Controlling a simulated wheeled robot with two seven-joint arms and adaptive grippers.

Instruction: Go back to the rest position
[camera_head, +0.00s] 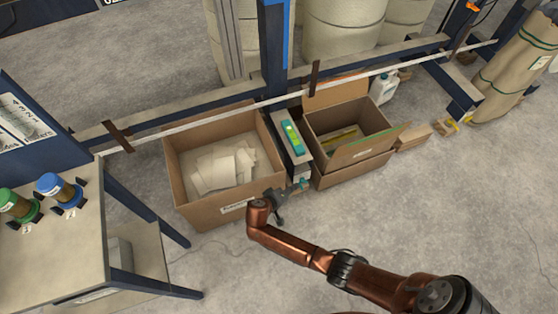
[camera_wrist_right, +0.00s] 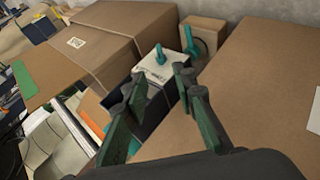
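My right arm comes in from the lower right in the head view. Its gripper (camera_head: 287,197) is at the front right of the left cardboard box, by a small teal part (camera_head: 304,183). In the right wrist view the two dark fingers of this gripper (camera_wrist_right: 165,100) stand apart with nothing held between them. Beyond them is a dark box with a pale top (camera_wrist_right: 160,68) and teal handles. My left gripper is in neither view.
An open cardboard box (camera_head: 182,195) holds pale sheets. Another open box (camera_head: 350,172) stands to its right. A narrow pale stand (camera_head: 296,155) with a green and teal object is between them. A table (camera_head: 60,255) bears two jars.

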